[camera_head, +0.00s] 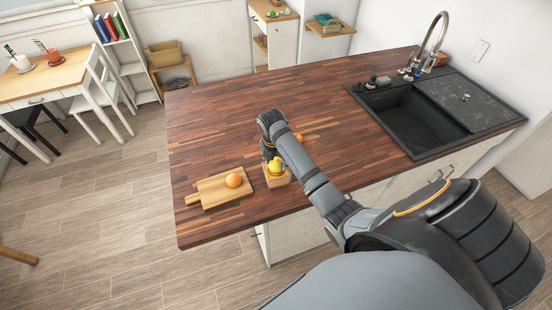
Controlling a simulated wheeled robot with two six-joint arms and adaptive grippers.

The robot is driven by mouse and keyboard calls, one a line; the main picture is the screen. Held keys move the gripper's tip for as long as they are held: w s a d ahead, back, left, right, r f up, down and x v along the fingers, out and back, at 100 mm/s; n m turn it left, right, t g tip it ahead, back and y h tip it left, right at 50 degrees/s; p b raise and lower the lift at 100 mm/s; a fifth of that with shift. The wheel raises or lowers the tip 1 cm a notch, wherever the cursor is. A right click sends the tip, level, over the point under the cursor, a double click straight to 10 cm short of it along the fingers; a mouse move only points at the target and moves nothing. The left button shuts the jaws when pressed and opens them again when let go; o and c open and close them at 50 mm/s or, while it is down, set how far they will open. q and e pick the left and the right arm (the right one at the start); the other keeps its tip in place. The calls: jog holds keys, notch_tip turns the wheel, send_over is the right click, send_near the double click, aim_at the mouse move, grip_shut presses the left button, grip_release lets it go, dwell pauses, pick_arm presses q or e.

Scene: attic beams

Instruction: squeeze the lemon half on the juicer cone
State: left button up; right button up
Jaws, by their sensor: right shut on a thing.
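My right gripper (268,153) reaches over the wooden counter and points down, just behind a small wooden box (279,181). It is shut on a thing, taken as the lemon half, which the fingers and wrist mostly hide. Yellow fruit (275,166) shows at the box, right below and beside the gripper; I cannot tell whether any of it is in the fingers. I cannot make out the juicer or its cone; the gripper and arm may hide it. My left gripper is not in view.
A cutting board (210,190) with an orange (233,180) on it lies left of the box. Another orange thing (299,137) is partly hidden behind my right forearm. A black sink (412,118) with a tap is at the right. The counter's far left part is clear.

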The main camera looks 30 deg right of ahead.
jog(key=shift+f, duration=0.1)
jog(key=m, duration=0.3)
jog(key=shift+a+g, duration=0.1)
jog(key=shift+g, duration=0.2)
jog(key=m, duration=0.3)
jog(key=shift+w, duration=0.1)
jog(key=n, duration=0.6)
